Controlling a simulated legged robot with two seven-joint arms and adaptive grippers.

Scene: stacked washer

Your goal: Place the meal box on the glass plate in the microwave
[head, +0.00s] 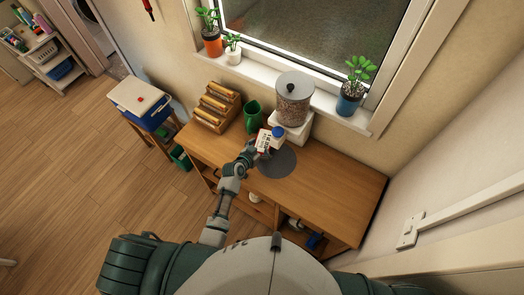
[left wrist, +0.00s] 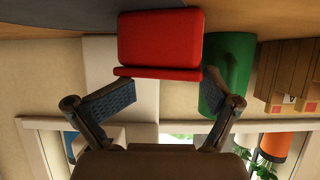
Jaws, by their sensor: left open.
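A red block-like object (left wrist: 160,38) fills the gap ahead of my left gripper (left wrist: 160,85) in the left wrist view. The left fingers are spread, with their blue pads near its lower corners; I cannot tell whether they touch it. I cannot tell whether this is the meal box. No microwave or glass plate can be made out. My right gripper is out of view.
A wooden desk (head: 335,188) bears a dark round mat (head: 277,163), a jar dispenser (head: 293,98), a green pitcher (head: 253,116) and a wooden rack (head: 216,106). The desk's right side is clear. Potted plants stand on the windowsill (head: 265,72). A cooler (head: 140,101) stands left.

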